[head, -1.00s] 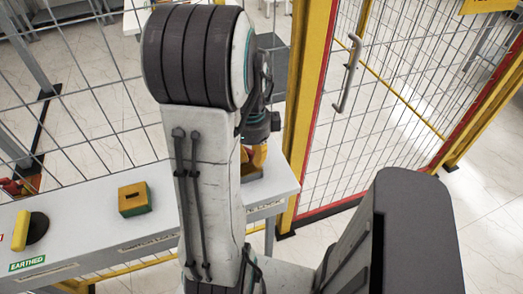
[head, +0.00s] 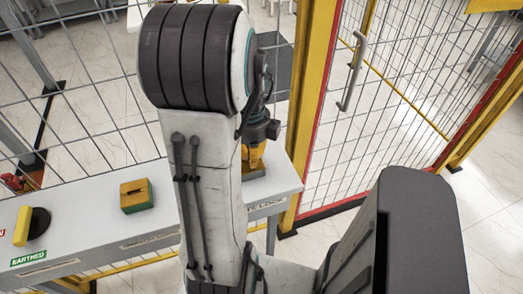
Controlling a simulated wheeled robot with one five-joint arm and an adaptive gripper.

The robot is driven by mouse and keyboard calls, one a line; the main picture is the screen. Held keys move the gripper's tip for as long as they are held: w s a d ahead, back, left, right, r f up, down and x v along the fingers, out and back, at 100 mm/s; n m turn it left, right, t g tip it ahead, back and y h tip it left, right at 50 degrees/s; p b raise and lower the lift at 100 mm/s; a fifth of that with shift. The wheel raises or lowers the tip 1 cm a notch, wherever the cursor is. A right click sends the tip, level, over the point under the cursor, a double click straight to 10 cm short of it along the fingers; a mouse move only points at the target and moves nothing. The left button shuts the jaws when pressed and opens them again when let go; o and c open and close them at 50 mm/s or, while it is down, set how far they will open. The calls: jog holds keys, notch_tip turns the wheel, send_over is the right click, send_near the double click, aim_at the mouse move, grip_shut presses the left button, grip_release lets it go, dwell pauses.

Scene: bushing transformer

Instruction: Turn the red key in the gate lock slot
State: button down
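The gate lock end of the grey panel (head: 278,184) shows right of my arm, with a partly covered label ending in "LOCK" on its front edge. A yellow part (head: 254,155) stands at this end, just under my dark wrist. I cannot tell whether it is the lock block or part of my gripper. My gripper is mostly hidden behind my own arm link, so its fingers cannot be made out. I see no red key, and the lock slot is hidden too.
A yellow block with a dark slot (head: 136,195) sits on the panel left of my arm. A yellow-handled rotary switch (head: 31,226) with an "EARTHED" label is farther left. A mesh fence and a yellow-framed gate with a metal handle (head: 352,72) stand behind and right.

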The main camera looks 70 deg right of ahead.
jog(key=c, duration=1.2)
grip_release()
jog(key=shift+o, duration=0.2)
notch_tip(320, 180, up, 8)
jog(key=s+d, duration=0.1)
jog(key=shift+s+d, duration=0.2)
jog(key=shift+s, duration=0.1)
